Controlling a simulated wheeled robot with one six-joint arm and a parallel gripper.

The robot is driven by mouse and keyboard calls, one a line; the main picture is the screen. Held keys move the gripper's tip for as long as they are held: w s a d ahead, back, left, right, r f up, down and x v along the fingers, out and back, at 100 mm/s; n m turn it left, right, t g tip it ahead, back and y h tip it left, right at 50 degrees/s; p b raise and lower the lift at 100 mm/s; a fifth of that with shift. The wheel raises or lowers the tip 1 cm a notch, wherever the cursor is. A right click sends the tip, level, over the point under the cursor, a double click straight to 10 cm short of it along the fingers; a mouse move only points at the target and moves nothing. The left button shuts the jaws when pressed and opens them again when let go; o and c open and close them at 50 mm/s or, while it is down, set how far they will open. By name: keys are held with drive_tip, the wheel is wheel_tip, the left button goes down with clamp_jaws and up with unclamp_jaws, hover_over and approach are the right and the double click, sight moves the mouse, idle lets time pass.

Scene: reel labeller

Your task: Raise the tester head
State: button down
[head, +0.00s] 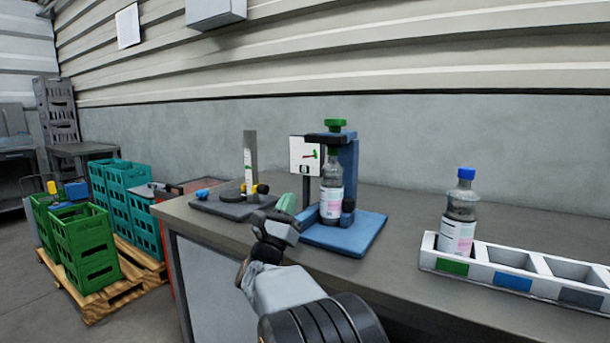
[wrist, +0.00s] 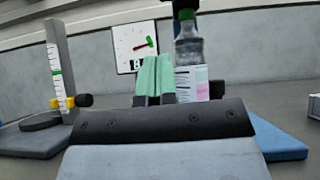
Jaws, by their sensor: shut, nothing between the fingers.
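The tester (head: 350,172) has a blue base (head: 340,240) and a blue column on the bench. Its dark head (head: 322,138), with a green knob (head: 335,123) on top, sits low over a clear bottle (head: 331,190) with a green cap. In the wrist view the bottle (wrist: 189,50) stands just right of my fingertips. A black knob (head: 348,206) is low at the tester's right side. My gripper (head: 288,203), with green fingertips, is shut and empty, in front and to the left of the bottle. It also shows in the wrist view (wrist: 156,78).
A white dial panel (head: 303,157) stands left of the head. A grey gauge stand (head: 250,165) is further left. A white tray (head: 520,272) with a blue-capped bottle (head: 460,212) is at right. Crates (head: 80,245) stand on the floor at left.

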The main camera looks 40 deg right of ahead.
drive_tip(key=shift+s+f+m+g, duration=0.15)
drive_tip(key=shift+s+m+g, duration=0.05)
drive_tip(key=shift+m+g, duration=0.25)
drive_tip(key=shift+d, duration=0.15)
drive_tip(key=w+d+r, duration=0.1)
drive_tip(key=d+r, duration=0.2)
drive_tip(key=r, duration=0.2)
drive_tip(key=d+r+p, duration=0.1)
drive_tip(key=d+r, duration=0.2)
drive_tip(key=r, duration=0.3)
drive_tip(key=shift+w+d, duration=0.3)
drive_tip(key=shift+w, duration=0.1)
drive_tip(key=shift+r, duration=0.1)
